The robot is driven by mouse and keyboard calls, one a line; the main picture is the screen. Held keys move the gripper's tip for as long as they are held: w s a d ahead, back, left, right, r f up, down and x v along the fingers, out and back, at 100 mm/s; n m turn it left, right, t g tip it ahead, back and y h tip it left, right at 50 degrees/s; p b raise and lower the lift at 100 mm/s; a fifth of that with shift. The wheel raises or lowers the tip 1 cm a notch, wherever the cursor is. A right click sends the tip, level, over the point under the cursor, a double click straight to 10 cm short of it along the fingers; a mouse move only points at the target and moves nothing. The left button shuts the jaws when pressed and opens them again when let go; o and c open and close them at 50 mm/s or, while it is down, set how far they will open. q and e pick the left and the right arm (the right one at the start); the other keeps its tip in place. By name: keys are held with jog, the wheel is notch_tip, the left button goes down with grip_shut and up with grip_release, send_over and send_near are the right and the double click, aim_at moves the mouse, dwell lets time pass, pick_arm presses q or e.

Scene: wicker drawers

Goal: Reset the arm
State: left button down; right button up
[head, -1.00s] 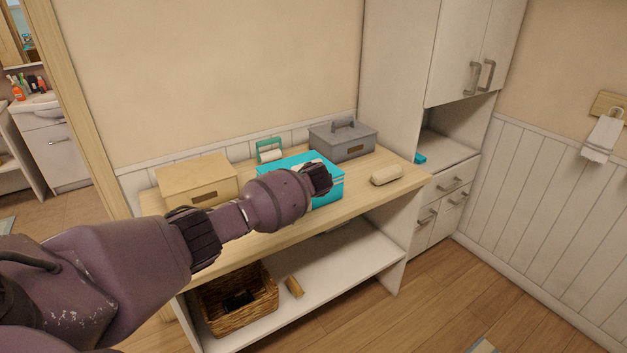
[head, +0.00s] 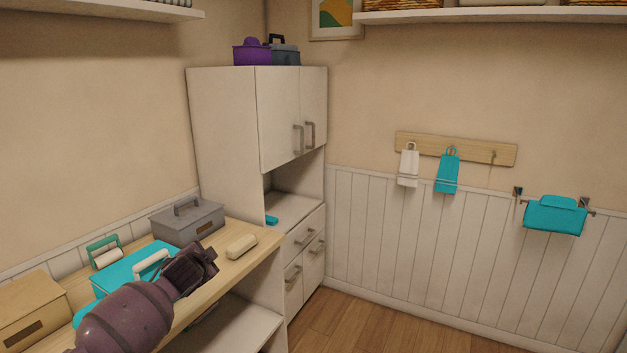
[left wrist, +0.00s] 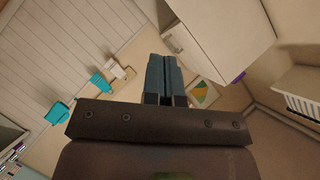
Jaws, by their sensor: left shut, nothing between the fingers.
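My left arm (head: 128,318) reaches in from the lower left in the head view, over the wooden bench. Its gripper (head: 205,258) is in front of the teal box and partly covers it. In the left wrist view the two fingers of the left gripper (left wrist: 166,80) are together and nothing shows between them. Beyond them are the wall, the cabinet and hanging towels, so the fingers appear clear of any object. My right gripper is in no view.
A white cabinet (head: 225,130) stands behind. Floor (head: 345,325) at right is clear.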

pick_arm(q)
jog(key=s+d+f+n+h, duration=0.1)
jog(key=s+d+f, duration=0.15)
jog(key=s, duration=0.25)
jog(key=s+d+f+n+t+h+b, duration=0.1)
jog(key=s+d+f+h, duration=0.15)
jog(key=s, duration=0.25)
jog(key=s+d+f+n+h, duration=0.1)
jog(key=s+d+f, duration=0.15)
jog(key=s, duration=0.35)
jog(key=s+a+f+n+g+y, duration=0.1)
jog(key=s+f, duration=0.4)
jog(key=s, duration=0.5)
jog(key=s+a+f+n+g+y+b, duration=0.1)
jog(key=s+a+f+n, duration=0.2)
jog(key=s+f, duration=0.3)
jog(key=s+a+f+n+g+y, duration=0.1)
jog(key=s+f, duration=0.5)
jog(key=s, duration=0.8)
jog(key=shift+s+a+n+y+b, duration=0.15)
jog(key=shift+a+n+y+b, duration=0.25)
jog(key=shift+a+n, duration=0.5)
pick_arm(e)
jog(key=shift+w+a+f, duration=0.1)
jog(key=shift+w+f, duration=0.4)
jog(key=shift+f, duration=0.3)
pick_arm(q)
jog(key=shift+a, duration=0.1)
